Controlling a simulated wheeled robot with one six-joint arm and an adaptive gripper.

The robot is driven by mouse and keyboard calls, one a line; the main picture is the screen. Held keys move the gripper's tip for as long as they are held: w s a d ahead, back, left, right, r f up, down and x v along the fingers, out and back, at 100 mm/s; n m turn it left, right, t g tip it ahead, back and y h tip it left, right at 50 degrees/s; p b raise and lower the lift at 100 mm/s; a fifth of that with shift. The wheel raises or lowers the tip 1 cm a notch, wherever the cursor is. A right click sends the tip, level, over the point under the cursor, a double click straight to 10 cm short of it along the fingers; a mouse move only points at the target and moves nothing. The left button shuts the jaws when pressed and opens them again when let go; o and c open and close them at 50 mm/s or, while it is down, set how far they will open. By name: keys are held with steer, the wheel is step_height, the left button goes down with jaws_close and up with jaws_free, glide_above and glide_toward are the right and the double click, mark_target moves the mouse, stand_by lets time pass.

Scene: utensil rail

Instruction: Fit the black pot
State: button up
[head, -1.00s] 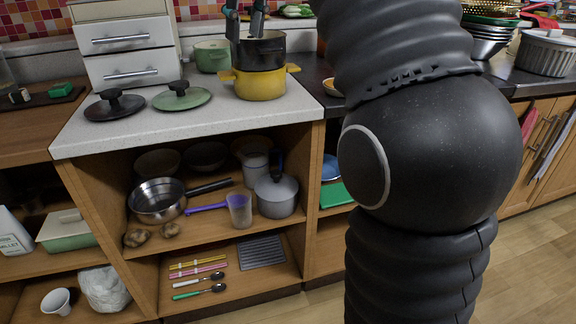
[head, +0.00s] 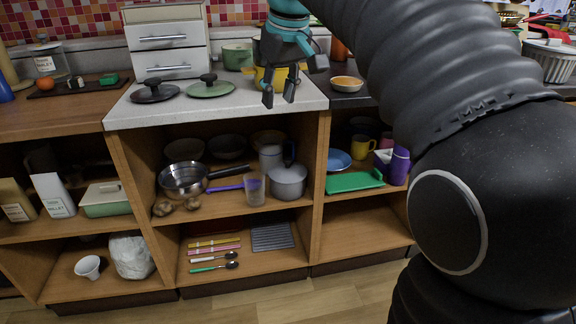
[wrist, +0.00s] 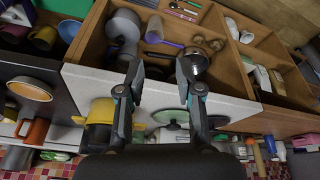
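The black pot (head: 257,50) is mostly hidden behind my gripper in the head view. Its dark side shows just above the yellow pot (head: 262,78), on the light counter; how deep it sits in it cannot be told. In the wrist view the yellow pot (wrist: 101,110) is left of the fingers, with the dark pot (wrist: 97,136) against it. My gripper (head: 279,96) is in front of the pots, fingers pointing down. It also shows in the wrist view (wrist: 158,72), open and with nothing between its fingertips.
A black lid (head: 155,93) and a green lid (head: 210,88) lie on the counter (head: 225,113) to the left. A green pot (head: 237,54) stands behind. White drawers (head: 168,62) stand at the back left. An orange bowl (head: 347,83) sits to the right. Shelves below hold pans.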

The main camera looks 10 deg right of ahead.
step_height(320, 180, down, 17)
steer(key=w+d+m, duration=0.1)
steer(key=w, duration=0.1)
steer(key=shift+d, duration=0.35)
steer(key=shift+w+f+m, duration=0.1)
steer(key=shift+m, duration=0.2)
steer(key=s+d+f+m+t, duration=0.1)
steer(key=s+f, duration=0.1)
steer(key=s, duration=1.1)
steer(key=s+d+f+m+t, duration=0.1)
steer(key=s+d+f, duration=0.1)
steer(key=s, duration=1.1)
steer(key=shift+f+m+h, duration=0.3)
steer(key=shift+f+h, duration=0.1)
steer(key=shift+f, duration=0.15)
